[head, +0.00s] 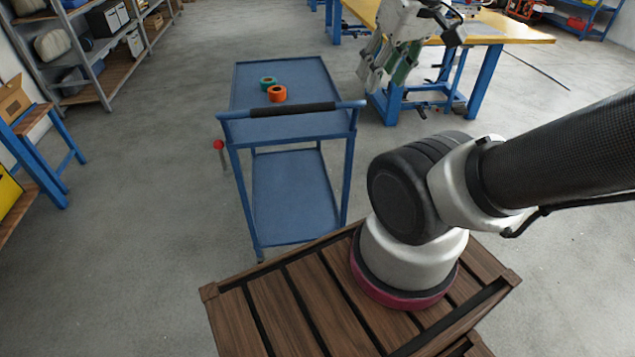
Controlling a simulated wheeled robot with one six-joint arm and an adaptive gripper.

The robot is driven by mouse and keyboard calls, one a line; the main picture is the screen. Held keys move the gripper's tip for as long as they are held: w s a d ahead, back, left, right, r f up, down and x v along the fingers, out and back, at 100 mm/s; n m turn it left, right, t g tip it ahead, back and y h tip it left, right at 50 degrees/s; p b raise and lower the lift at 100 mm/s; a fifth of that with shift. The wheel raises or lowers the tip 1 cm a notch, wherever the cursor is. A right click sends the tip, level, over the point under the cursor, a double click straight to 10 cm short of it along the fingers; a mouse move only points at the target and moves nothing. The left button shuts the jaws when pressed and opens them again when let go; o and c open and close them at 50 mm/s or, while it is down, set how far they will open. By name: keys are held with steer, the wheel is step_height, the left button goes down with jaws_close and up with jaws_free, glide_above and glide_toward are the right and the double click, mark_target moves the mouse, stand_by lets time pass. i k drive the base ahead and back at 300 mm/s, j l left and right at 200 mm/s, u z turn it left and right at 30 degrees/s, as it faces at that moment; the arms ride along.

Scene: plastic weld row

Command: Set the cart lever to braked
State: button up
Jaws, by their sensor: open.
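The blue cart (290,75) stands ahead of my base, with a black-gripped push handle on its near side. The cart lever (219,146) is a thin grey rod with a red ball knob, beside the cart's near left corner post. Its knob points up, and I cannot tell from this view whether that is braked. My gripper (385,82) is at the top, a pale, jointed hand with green parts between its fingers. It is open and appears empty, up and to the right of the cart, well apart from the lever.
A teal ring (268,83) and an orange ring (277,94) lie on the cart's top shelf. A yellow-topped workbench (510,28) stands behind my gripper. Shelving (90,75) and a blue-legged bench (45,130) line the left. The floor left of the lever is clear.

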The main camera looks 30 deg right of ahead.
mark_target(218, 144)
steer(key=i+j, duration=0.3)
steer(key=i, duration=0.15)
steer(key=i+j, duration=0.25)
steer(key=i, duration=0.25)
